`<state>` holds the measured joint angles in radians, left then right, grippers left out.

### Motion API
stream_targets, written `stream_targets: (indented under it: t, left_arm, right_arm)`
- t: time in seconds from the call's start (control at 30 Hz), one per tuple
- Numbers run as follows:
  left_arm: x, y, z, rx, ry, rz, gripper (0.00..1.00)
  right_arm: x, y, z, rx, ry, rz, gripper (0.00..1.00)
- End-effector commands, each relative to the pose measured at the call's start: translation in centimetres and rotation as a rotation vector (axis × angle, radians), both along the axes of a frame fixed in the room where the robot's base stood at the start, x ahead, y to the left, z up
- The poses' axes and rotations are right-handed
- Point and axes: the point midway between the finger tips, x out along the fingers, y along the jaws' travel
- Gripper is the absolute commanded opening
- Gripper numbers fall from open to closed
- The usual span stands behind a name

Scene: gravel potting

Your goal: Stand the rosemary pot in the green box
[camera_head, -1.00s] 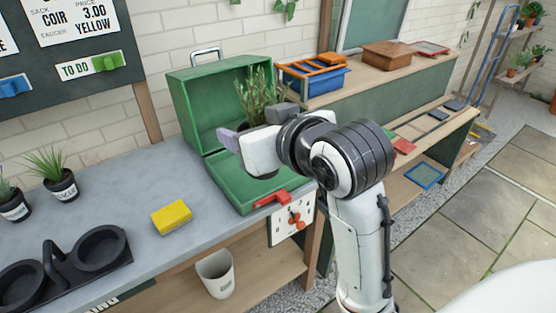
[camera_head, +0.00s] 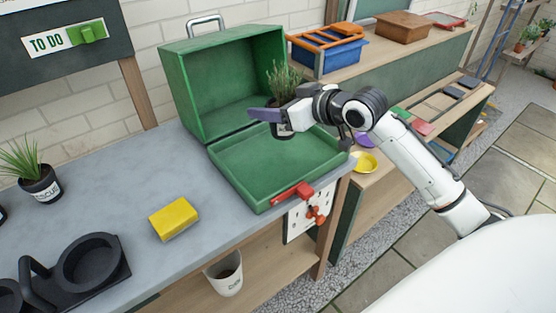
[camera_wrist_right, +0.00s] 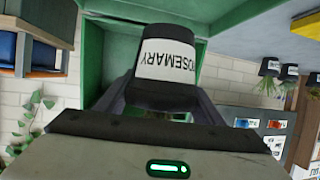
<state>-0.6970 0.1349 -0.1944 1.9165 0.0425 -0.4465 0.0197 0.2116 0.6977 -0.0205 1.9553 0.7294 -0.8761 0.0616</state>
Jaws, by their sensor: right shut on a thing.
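The green box (camera_head: 221,172) stands open on the grey bench, its lid raised at the back and its shallow base bare in front. My right gripper (camera_head: 279,117) is shut on the dark rosemary pot (camera_head: 281,131), over the back right part of the base. The rosemary's green sprigs rise above the fingers, and the pot looks upright. I cannot tell for sure whether its bottom touches the base. In the right wrist view the pot's white ROSEMARY label (camera_wrist_right: 168,60) shows between the fingers, with green box walls behind. My left gripper is not in view.
A yellow sponge-like block (camera_head: 174,218) lies left of the box. A red latch (camera_head: 292,195) is on the box's front edge. A blue crate (camera_head: 335,57) stands behind right.

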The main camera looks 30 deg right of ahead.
Motion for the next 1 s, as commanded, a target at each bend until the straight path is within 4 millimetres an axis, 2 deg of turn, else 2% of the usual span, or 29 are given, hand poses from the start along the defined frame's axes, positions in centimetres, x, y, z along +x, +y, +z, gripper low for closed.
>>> stream_targets:
  t: [0.1,0.23,0.47,0.63,0.77,1.0]
  left_arm:
    - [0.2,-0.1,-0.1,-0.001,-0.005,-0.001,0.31]
    - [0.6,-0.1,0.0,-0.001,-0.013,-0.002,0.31]
    - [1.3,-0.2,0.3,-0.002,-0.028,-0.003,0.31]
    - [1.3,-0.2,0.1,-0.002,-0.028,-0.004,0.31]
    - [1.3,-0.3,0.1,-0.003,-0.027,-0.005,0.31]
    - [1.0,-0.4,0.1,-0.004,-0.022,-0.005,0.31]
  right_arm:
    - [0.2,-0.7,-1.4,0.003,0.001,-0.003,0.3]
    - [0.1,-0.7,-3.6,0.004,0.001,-0.004,0.3]
    - [0.1,-0.7,-6.0,0.003,0.0,-0.004,0.3]
    - [0.1,-0.7,-8.9,0.003,0.0,-0.004,0.3]
    - [0.1,-0.7,-9.9,0.001,-0.003,-0.004,0.3]
    - [0.1,-0.7,-9.9,0.0,-0.003,-0.003,0.3]
